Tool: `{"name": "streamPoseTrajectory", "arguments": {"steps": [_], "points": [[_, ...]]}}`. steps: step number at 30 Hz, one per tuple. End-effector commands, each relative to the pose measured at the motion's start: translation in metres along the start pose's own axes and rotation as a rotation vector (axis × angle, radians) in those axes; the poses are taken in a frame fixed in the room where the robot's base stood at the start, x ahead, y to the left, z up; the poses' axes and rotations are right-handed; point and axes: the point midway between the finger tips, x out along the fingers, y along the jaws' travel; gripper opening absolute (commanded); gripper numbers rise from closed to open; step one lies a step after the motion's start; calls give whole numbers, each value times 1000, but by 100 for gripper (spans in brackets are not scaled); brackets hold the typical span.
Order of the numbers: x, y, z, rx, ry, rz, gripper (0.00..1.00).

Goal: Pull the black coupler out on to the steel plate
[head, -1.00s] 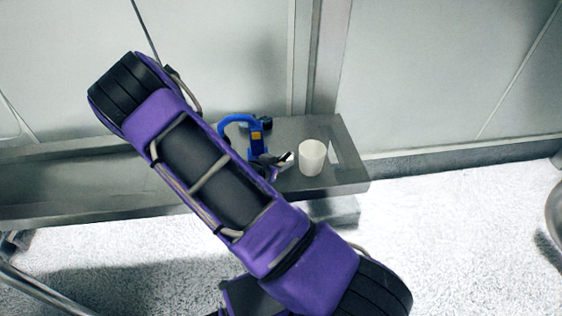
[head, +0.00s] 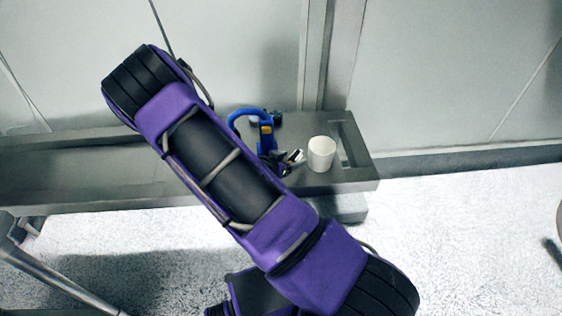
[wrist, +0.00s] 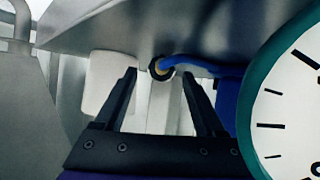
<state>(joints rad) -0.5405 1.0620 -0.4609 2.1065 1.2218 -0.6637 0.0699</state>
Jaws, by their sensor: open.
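In the wrist view a round black piece with a yellowish centre, which looks like the black coupler (wrist: 161,68), sits at the end of a blue hose (wrist: 197,68). My gripper (wrist: 160,78) is open, with one black finger on each side of that piece in the picture; I cannot tell whether they touch it. The grey steel plate (wrist: 110,28) spans the top of that view. In the head view the plate (head: 338,182) carries a blue curved part (head: 240,114) with a yellow patch. The coupler cannot be made out there, and my purple arm crosses in front.
A white cup (head: 321,154) stands on the plate, right of the blue part; it also shows in the wrist view (wrist: 108,82), left of my fingers. A teal-rimmed dial (wrist: 292,100) is close at right. A rectangular recess (head: 354,143) lies near the plate's right end.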

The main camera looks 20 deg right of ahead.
Motion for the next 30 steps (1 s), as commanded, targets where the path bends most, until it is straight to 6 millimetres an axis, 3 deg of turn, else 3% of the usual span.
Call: {"name": "streamPoseTrajectory", "arguments": {"steps": [5, 18, 24, 30], "points": [[-30, -1, -2, -2, -2, -4, 72], [-135, -1, -2, 1, -2, -4, 72], [-162, 0, -1, 0, 0, -2, 72], [-170, 0, 0, -1, 0, 0, 72]]}}
